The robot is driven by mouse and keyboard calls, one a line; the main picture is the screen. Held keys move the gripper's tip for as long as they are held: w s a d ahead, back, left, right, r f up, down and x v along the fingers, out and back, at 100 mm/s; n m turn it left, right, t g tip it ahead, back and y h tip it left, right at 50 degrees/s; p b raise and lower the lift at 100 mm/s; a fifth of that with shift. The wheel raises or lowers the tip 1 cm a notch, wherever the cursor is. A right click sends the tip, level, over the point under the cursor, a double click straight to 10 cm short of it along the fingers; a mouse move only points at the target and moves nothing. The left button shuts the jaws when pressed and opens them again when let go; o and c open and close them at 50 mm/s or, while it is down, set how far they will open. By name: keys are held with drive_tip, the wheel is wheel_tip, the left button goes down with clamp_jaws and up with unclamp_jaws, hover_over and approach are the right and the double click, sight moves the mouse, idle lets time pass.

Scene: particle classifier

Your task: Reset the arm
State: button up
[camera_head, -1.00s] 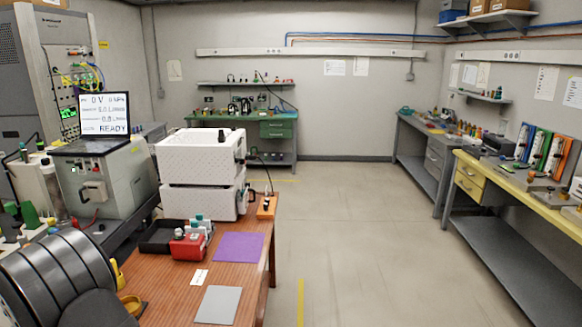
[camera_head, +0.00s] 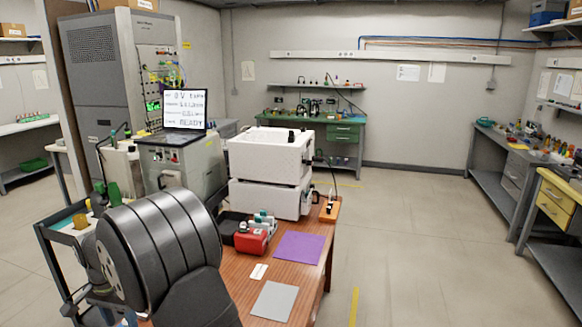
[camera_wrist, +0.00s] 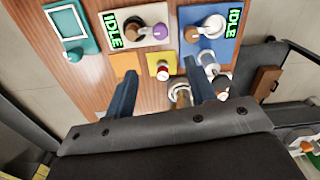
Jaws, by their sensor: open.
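My gripper (camera_wrist: 160,82) shows in the wrist view with its two blue-grey fingers spread apart over a wooden table (camera_wrist: 92,82). Nothing is clearly held between them. A shiny metal part (camera_wrist: 181,96) shows beside the right finger, partly hidden; I cannot tell its distance from the finger. In the head view my gripper is out of sight.
On the wooden table (camera_head: 285,284) stand white stacked boxes (camera_head: 268,158), a red device (camera_head: 252,241), a purple sheet (camera_head: 299,247) and a grey sheet (camera_head: 274,301). A screen (camera_head: 186,111) reading READY stands behind. The floor to the right is clear.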

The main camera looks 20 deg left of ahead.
wheel_tip(320, 180, down, 16)
drive_tip(key=shift+r, duration=0.15)
drive_tip(key=shift+r+n, duration=0.25)
drive_tip(key=shift+n, duration=0.55)
drive_tip(key=n, duration=0.4)
drive_tip(key=shift+n, duration=0.4)
wheel_tip(320, 180, up, 14)
drive_tip(key=shift+f, duration=0.15)
drive_tip(key=shift+m, duration=0.3)
wheel_tip(320, 180, down, 14)
drive_tip(key=shift+m, duration=1.7)
